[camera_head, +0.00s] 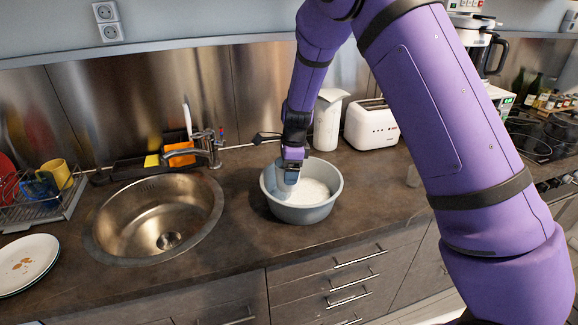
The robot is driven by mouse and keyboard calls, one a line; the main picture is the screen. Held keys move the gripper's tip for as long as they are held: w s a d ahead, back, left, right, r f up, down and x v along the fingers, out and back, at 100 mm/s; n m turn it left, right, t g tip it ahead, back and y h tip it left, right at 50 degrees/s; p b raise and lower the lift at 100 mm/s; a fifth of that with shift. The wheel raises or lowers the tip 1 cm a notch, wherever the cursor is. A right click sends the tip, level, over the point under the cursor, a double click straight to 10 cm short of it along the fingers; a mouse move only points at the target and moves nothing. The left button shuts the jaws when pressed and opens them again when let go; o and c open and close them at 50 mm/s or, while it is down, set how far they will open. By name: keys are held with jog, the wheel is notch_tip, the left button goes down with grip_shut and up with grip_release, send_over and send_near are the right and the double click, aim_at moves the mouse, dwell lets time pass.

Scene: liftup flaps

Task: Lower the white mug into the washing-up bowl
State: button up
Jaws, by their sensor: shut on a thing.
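The grey washing-up bowl (303,213) stands upright on the dark worktop, right of the sink, with white suds or foam in it. My gripper (290,168) points down over the left part of the bowl, at about rim height. It is shut on the white mug (286,187), a pale shape just below the fingers that shows inside the bowl's outline. The fingers and the bowl's pale contents make the mug's edges hard to make out. I cannot tell whether the mug touches the suds or the bowl's floor.
A steel sink (155,215) with a tap (207,148) lies left of the bowl. A white toaster (371,125) and a pale jug-like container (328,122) stand behind it. A dish rack (45,205) and a dirty plate (27,264) are at far left.

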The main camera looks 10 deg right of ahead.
jog(key=shift+f, duration=1.2)
jog(key=shift+f, duration=2.05)
dwell(1.2)
jog(key=o, duration=0.9)
